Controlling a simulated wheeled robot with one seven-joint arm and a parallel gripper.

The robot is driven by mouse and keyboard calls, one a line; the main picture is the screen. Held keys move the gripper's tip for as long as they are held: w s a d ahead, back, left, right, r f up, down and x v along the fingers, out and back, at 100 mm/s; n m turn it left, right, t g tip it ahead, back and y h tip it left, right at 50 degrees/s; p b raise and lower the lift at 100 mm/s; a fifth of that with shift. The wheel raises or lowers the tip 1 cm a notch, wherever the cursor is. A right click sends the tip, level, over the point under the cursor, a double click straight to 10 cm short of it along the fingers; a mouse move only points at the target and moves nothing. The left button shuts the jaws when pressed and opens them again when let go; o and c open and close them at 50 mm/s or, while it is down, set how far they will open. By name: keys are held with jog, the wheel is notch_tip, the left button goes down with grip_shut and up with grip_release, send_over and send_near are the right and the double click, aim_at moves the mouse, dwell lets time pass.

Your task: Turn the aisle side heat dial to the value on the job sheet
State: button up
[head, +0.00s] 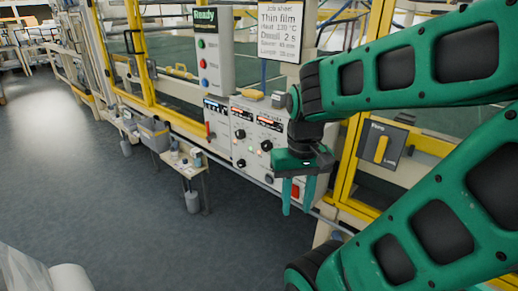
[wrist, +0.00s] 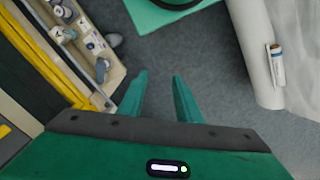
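The job sheet (head: 280,30) hangs above the machine. It reads "Thin film" and "Dwell 2 s"; its heat line looks like 120 °C but is blurred. The pale control panel (head: 252,150) below carries lit displays and small dark dials, including an upper left dial (head: 240,134) and one to its right (head: 266,146). I cannot tell which is the aisle side heat dial or read its setting. My green gripper (head: 297,194) is open and empty, fingers pointing down, in front of the panel's right part and hiding some of it. In the wrist view its fingers (wrist: 160,78) stand apart over floor.
A status box marked "Ready" (head: 206,50) stands above the panel. A switch with a yellow handle (head: 381,148) is to the right. A small table with items (head: 184,163) stands left of the panel. A white roll (wrist: 262,60) lies at right in the wrist view. Open floor is at left.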

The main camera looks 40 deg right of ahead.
jog(key=shift+o, duration=0.9)
jog(key=o, duration=0.4)
jog(key=shift+s+r, duration=0.15)
jog(key=shift+s, duration=0.2)
jog(key=w+d+f+m+g+h, duration=0.2)
jog(key=w+d+f+m+h, duration=0.15)
jog(key=w+d, duration=0.5)
jog(key=n+t+h, duration=0.2)
jog(key=t+h, duration=0.3)
jog(key=h, duration=1)
send_near(264, 147)
jog(key=shift+m+y, duration=0.25)
jog(key=d, duration=0.3)
jog(key=w+d, duration=0.1)
jog(key=d, duration=0.5)
jog(key=shift+w+r, duration=0.25)
